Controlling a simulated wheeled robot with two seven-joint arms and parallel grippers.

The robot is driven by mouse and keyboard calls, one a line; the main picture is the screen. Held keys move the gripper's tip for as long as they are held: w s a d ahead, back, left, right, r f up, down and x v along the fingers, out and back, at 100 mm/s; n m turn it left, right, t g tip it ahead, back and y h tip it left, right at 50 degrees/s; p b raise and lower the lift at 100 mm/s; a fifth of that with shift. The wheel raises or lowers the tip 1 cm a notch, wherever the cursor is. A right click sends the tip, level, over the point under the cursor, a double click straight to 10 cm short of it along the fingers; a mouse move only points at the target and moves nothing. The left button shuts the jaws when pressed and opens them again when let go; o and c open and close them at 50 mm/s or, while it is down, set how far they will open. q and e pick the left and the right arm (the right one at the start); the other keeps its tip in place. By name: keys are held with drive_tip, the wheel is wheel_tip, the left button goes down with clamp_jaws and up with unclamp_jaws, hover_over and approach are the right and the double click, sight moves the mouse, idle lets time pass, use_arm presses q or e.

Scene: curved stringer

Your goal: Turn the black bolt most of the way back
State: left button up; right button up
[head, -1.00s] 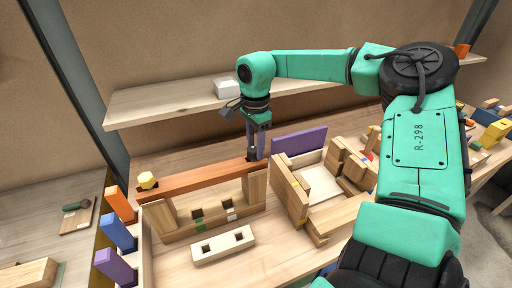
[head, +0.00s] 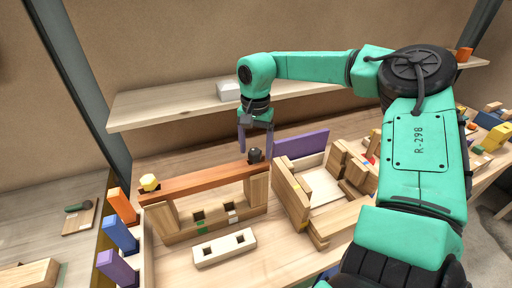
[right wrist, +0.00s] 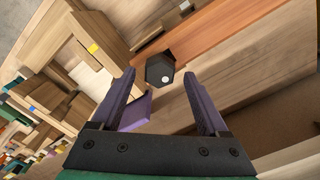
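The black bolt (head: 255,155) stands at the right end of the orange-brown stringer (head: 200,180). Its hexagonal head with a pale dot also shows in the right wrist view (right wrist: 160,70). My right gripper (head: 256,152) is open, with its purple fingers around or just behind the bolt in the head view. In the right wrist view the open fingers (right wrist: 160,82) are apart, and the bolt head lies beyond and between their tips, touching neither. A yellow bolt (head: 150,182) sits at the stringer's left end. My left gripper is not in view.
A white block with two square holes (head: 224,248) lies in front of the wooden frame. A wooden box (head: 318,190) and purple board (head: 300,142) stand to the right. Orange, blue and purple blocks (head: 120,235) stand at left. A shelf (head: 160,107) runs behind.

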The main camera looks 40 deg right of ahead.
wheel_tip(320, 180, up, 12)
idle(0.6)
